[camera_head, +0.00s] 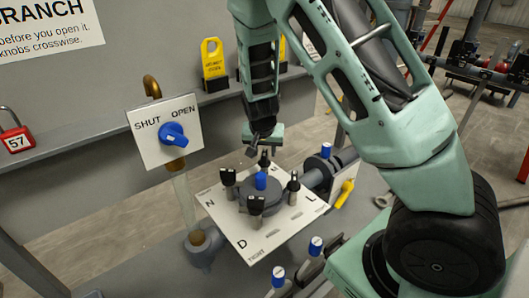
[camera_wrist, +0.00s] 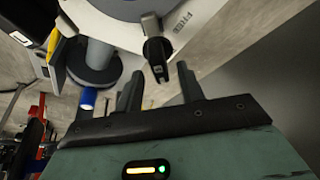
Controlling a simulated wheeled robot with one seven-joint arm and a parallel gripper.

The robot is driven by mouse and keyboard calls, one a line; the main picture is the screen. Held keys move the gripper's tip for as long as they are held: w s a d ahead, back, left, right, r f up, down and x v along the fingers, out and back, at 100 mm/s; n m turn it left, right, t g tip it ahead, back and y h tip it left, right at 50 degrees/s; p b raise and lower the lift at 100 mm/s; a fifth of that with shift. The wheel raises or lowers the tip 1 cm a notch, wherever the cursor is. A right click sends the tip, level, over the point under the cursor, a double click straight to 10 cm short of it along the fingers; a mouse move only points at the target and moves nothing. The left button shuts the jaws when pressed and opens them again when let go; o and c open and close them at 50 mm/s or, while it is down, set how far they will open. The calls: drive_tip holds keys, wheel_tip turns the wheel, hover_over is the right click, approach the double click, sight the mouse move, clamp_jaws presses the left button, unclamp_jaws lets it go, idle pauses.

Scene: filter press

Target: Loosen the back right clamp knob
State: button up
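Several black clamp knobs stand around a grey round cover (camera_head: 258,194) with a blue middle, on a tilted white plate (camera_head: 272,238). They are the back knob (camera_head: 264,160), left knob (camera_head: 228,178), right knob (camera_head: 293,181) and front knob (camera_head: 256,205). My gripper (camera_head: 259,150) is just above the back knob. In the wrist view my gripper (camera_wrist: 160,74) is open, its dark fingers apart. A black knob (camera_wrist: 156,50) shows just ahead, roughly between the fingertips; I cannot tell whether either finger touches it. Which knob counts as back right is not clear from the plate's turn.
A pipe with a blue knob (camera_head: 326,150) and a yellow handle (camera_head: 346,187) lie right of the plate. A SHUT/OPEN sign with a blue valve knob (camera_head: 173,134) stands left. Blue-topped valves (camera_head: 278,275) are in front. A grey wall panel (camera_head: 120,70) rises behind.

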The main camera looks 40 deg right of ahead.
drive_tip(key=shift+x, duration=1.05)
clamp_jaws()
